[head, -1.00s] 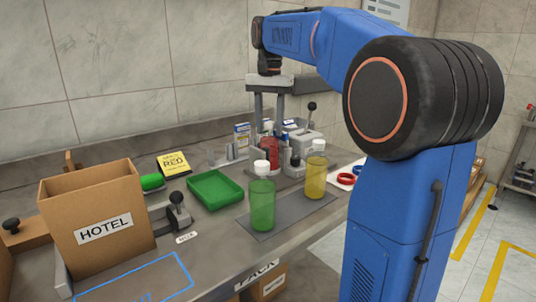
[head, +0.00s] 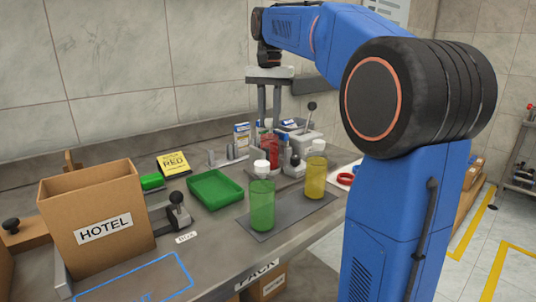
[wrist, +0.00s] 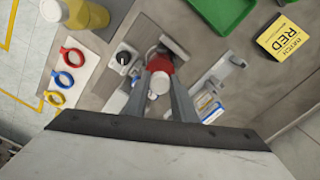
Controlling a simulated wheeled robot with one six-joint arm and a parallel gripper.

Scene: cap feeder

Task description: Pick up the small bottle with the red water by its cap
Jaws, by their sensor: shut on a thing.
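The small bottle with red water (head: 271,146) stands at the back of the bench, partly hidden by the green bottle's cap. In the wrist view its red body (wrist: 160,63) and white cap (wrist: 160,83) show between my fingers. My gripper (head: 270,128) comes down over it from above, and in the wrist view my gripper (wrist: 161,84) is shut on the cap. Whether the bottle's base touches the bench is hidden.
A green bottle (head: 262,210) and a yellow bottle (head: 316,182) stand on a grey mat in front. A green tray (head: 214,190) lies to the left. A lever device (head: 303,140) is close on the right. Coloured rings (wrist: 72,57) lie nearby.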

